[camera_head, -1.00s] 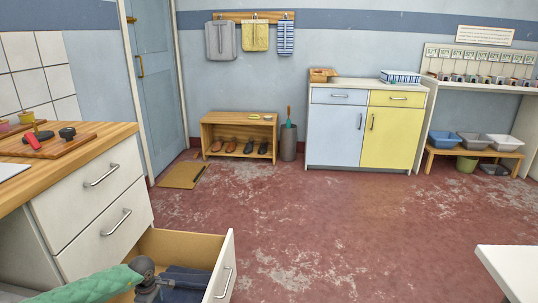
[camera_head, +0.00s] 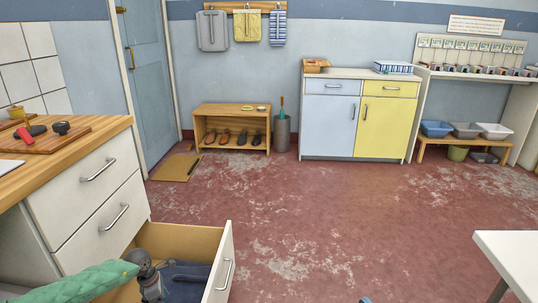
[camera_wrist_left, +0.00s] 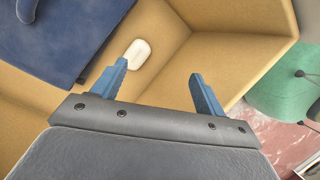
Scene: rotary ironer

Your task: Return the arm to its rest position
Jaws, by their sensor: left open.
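My left arm comes in at the lower left of the head view, with its dark grey wrist (camera_head: 150,280) over the open bottom drawer (camera_head: 180,238). In the left wrist view my left gripper (camera_wrist_left: 160,72) is open and empty, with blue fingers apart. It points into the drawer (camera_wrist_left: 235,55). A small white rounded object (camera_wrist_left: 138,53) lies on the drawer floor beyond the fingers, not held. A dark blue folded cloth (camera_wrist_left: 65,30) lies at upper left. A small blue tip at the bottom edge may be my right gripper (camera_head: 365,300); the rest is out of frame.
The white drawer front (camera_head: 222,265) stands out from the wood-topped counter (camera_head: 95,140). A white table corner (camera_head: 515,255) is at lower right. The red floor between is clear. A shoe rack (camera_head: 232,128) and a blue-and-yellow cabinet (camera_head: 358,118) stand at the back wall.

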